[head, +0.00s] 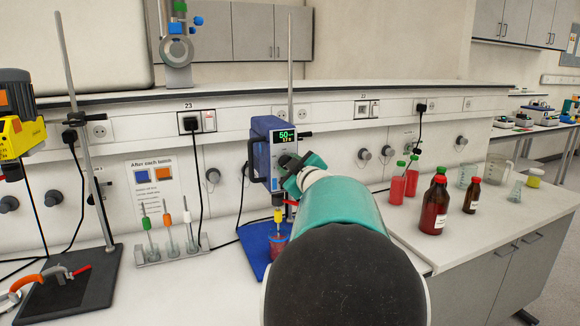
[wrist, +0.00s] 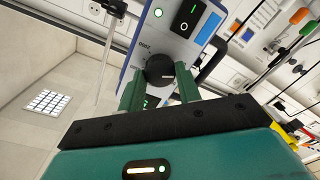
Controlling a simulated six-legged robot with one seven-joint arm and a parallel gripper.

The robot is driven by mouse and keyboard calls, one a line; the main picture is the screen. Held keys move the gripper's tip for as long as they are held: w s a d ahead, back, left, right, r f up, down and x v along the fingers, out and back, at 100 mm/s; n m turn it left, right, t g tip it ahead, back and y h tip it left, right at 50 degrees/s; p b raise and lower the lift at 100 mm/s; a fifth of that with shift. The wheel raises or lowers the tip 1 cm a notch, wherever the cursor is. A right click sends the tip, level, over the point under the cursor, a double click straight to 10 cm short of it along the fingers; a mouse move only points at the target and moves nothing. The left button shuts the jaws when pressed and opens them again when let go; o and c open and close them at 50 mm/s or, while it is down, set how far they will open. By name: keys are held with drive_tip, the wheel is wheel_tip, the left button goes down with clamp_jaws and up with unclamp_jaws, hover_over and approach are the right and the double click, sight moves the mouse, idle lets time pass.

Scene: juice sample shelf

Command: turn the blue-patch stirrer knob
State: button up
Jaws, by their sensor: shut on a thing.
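The stirrer (head: 262,135) is a blue and white unit on a rod stand, with a lit green display reading about 50. Its face also shows in the wrist view (wrist: 150,42), tilted, with a black switch. In the head view my gripper (head: 291,168) is at the stirrer's front; my arm hides the knob there.
A beaker of red liquid (head: 279,244) stands on the blue base plate (head: 256,240) under the stirrer. A rack (head: 172,250) with several stirring rods is left of it. Red bottles (head: 434,208) stand on the bench to the right. A yellow and black device (head: 20,130) is far left.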

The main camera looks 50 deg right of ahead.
drive_tip(key=shift+n, duration=0.5)
drive_tip(key=o, duration=1)
drive_tip(key=shift+s, duration=0.15)
drive_tip(key=v, duration=1.3)
drive_tip(key=shift+s+a, duration=0.2)
